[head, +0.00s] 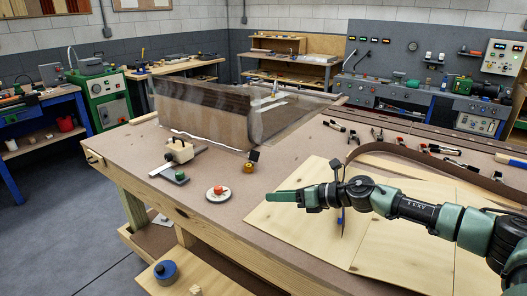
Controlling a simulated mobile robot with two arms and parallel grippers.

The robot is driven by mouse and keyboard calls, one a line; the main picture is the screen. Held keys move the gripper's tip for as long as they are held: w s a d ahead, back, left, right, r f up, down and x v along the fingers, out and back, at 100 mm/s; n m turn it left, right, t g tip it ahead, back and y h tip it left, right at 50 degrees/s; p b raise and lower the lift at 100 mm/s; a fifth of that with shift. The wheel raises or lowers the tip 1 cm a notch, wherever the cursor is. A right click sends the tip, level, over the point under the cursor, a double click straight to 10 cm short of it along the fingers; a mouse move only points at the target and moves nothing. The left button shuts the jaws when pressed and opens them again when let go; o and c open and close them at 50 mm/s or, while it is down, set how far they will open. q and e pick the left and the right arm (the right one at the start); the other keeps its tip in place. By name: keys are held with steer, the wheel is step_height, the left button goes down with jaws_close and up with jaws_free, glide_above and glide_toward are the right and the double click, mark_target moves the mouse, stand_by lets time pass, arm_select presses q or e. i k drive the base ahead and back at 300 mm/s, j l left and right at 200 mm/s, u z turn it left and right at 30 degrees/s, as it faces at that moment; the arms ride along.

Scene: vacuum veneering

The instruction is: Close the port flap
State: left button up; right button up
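A small brass-coloured fitting (248,167) sits on the bench near the corner of the clear bag. A dark square plate (253,155) stands tilted up above it; this looks like the port with its flap raised, though it is small in the picture. My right gripper (278,197) reaches in from the right, its green fingers pointing left. It is in front of and to the right of the fitting in the picture, apart from it. The fingers overlap side-on, so their opening cannot be told. My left gripper is out of view.
The clear bag (205,115) stands around a brown curved form at the back. A white disc with a red knob (218,192) and a beige clamp-like tool (180,151) lie left of the fitting. Veneer sheets (310,235) lie under my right arm. Several hand tools lie behind.

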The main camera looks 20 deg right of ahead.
mark_target(255, 156)
steer(key=i+l, duration=0.6)
steer(key=i, duration=0.2)
